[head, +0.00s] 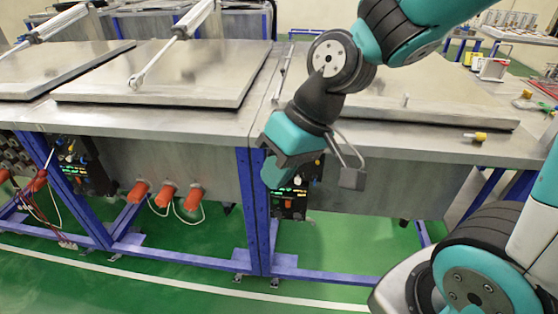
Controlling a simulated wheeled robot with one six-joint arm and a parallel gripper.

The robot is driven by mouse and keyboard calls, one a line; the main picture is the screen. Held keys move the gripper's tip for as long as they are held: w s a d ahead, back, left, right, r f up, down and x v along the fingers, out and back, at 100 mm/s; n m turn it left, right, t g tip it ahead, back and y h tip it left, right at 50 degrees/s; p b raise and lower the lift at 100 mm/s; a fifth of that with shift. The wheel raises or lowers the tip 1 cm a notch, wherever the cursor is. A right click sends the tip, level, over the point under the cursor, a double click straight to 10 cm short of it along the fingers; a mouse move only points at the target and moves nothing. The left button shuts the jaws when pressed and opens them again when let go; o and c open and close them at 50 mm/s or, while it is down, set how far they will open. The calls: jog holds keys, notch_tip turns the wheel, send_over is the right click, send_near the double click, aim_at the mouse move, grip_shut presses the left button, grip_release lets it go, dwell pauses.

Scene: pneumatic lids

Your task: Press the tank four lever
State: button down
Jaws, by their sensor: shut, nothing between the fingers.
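My gripper (277,174) is at the end of my teal and black arm, in the middle of the head view. It points down, in front of the bench's front side, and appears shut and empty. Just behind and below it is a dark control panel (290,207) with green displays, partly hidden by the gripper. No lever can be made out clearly there, and I cannot tell whether the gripper touches the panel. A second dark panel (82,166) with small coloured knobs or levers is at the left. No tank number is readable.
Steel benches carry flat metal lids (175,75), one with a pneumatic cylinder (190,22). A blue leg (252,205) stands beside the gripper. Orange connectors (165,194) with hoses hang at the left. A yellow-tipped fitting (475,137) lies at the right. Green floor in front is open.

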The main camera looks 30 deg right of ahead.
jog(key=w+d+f+m+t+p, duration=0.2)
jog(key=w+d+f+m+p, duration=0.1)
jog(key=w+d, duration=0.3)
jog(key=w+d+f+m+t+h+p, duration=0.1)
jog(key=w+d+f+m+t+p, duration=0.1)
jog(key=w+d+m, duration=0.4)
jog(key=w+d+f+p, duration=0.1)
jog(key=d+f, duration=0.1)
jog(key=d, duration=0.1)
jog(key=shift+d+f+t, duration=0.15)
jog(key=shift+f+t, duration=0.05)
jog(key=shift+t, duration=0.2)
jog(key=shift+f, duration=0.1)
jog(key=p+x, duration=0.4)
jog(key=x, duration=1)
jog(key=shift+d, duration=0.15)
